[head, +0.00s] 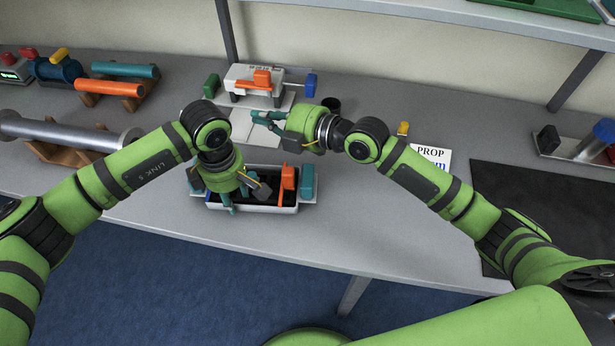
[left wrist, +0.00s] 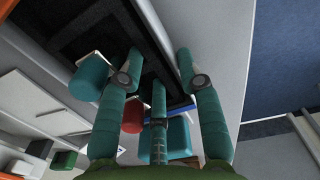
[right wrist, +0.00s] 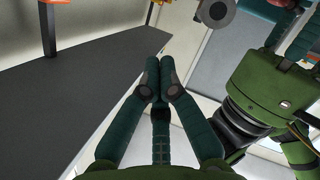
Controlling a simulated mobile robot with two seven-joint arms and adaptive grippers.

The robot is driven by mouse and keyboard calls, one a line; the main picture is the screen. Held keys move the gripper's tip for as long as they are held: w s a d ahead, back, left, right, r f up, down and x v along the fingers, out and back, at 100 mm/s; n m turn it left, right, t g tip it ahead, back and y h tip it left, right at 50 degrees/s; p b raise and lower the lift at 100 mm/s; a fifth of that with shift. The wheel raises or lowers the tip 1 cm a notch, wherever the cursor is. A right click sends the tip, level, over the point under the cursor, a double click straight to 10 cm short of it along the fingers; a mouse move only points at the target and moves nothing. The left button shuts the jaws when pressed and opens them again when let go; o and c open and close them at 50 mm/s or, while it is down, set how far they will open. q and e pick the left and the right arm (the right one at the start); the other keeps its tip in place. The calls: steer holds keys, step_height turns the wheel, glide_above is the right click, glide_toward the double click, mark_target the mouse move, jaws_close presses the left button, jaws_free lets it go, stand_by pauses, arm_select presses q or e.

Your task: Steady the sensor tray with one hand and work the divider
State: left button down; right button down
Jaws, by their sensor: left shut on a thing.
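The sensor tray seems to be the white-rimmed, black-lined tray (head: 293,209) near the table's front edge. Its dark inside (left wrist: 85,30) fills the top of the left wrist view. An upright orange piece (head: 288,178) stands at its right end, beside a teal block (head: 306,183); I cannot tell which part is the divider. My left gripper (head: 231,208) is at the tray's left part, shut on what looks like its wall; the left wrist view shows the fingers (left wrist: 160,60) there. My right gripper (head: 256,118) is behind the tray, fingertips together (right wrist: 158,68), with nothing seen between them.
A white fixture (head: 240,77) with an orange handle and a blue knob stands behind the grippers. Pipes on cradles (head: 75,133) lie at the left. A dark mat (head: 540,205) covers the right side, with a printed card (head: 430,157) beside it.

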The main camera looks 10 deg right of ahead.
steer(key=s+d+r+m+t, duration=0.2)
steer(key=d+r+m+t, duration=0.25)
steer(key=d+t, duration=0.2)
steer(key=m+t+h, duration=0.4)
steer(key=m+h, duration=0.6)
steer(key=m, duration=1.3)
glide_above(307, 183)
steer(key=s+d, duration=0.4)
steer(key=s, duration=0.1)
step_height(307, 183, down, 7)
steer(key=s+f+m+g+h, duration=0.1)
steer(key=s+m, duration=0.1)
steer(key=m, duration=0.1)
steer(key=s+f+m+h, duration=0.1)
steer(key=s+f+m, duration=0.1)
steer(key=m, duration=0.2)
steer(key=s+f+m+g, duration=0.1)
steer(key=s+m, duration=0.1)
steer(key=m, duration=0.1)
steer(key=shift+a+f+m+g+h, duration=0.3)
steer(key=shift+f+m+g+h, duration=0.05)
steer(key=shift+h, duration=0.05)
steer(key=shift+w, duration=0.2)
steer(key=w, duration=0.9)
steer(key=shift+w+d, duration=0.25)
steer(key=shift+w, duration=0.15)
steer(key=a, duration=0.3)
steer(key=shift+w+a, duration=0.15)
steer(key=shift+w, duration=0.15)
steer(key=shift+a, duration=0.3)
